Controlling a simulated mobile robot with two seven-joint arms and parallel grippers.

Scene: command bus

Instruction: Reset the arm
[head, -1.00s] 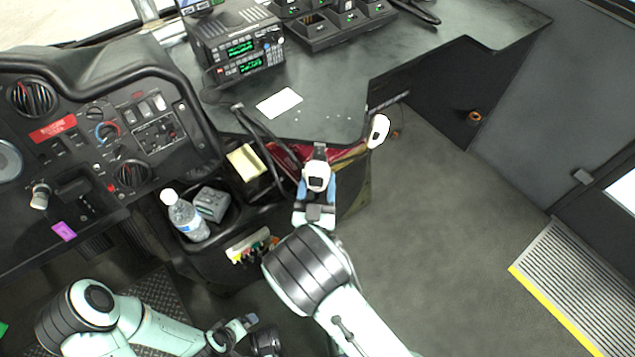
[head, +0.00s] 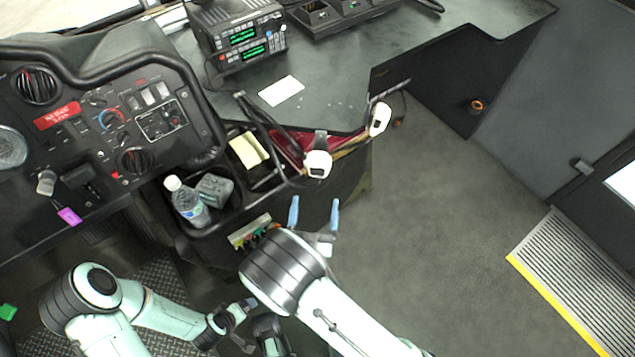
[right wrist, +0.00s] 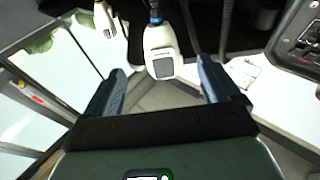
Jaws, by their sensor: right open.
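My right gripper (head: 314,216) is open and empty, its two blue fingers apart, just below a white handset (head: 318,164) at the console's edge. In the right wrist view the fingers (right wrist: 158,85) stand on either side of the view, with the white handset (right wrist: 161,52) beyond and between them, apart from both. My left arm lies low at the left of the head view, with its gripper (head: 250,312) near the bottom edge. I cannot tell whether the left jaws are apart.
A second white handset (head: 379,119) hangs at the desk corner. A water bottle (head: 187,203) and a grey box (head: 215,190) sit in the console tray. A radio (head: 238,36) and a white card (head: 281,91) are on the desk (head: 345,70). The floor (head: 440,240) at right is clear.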

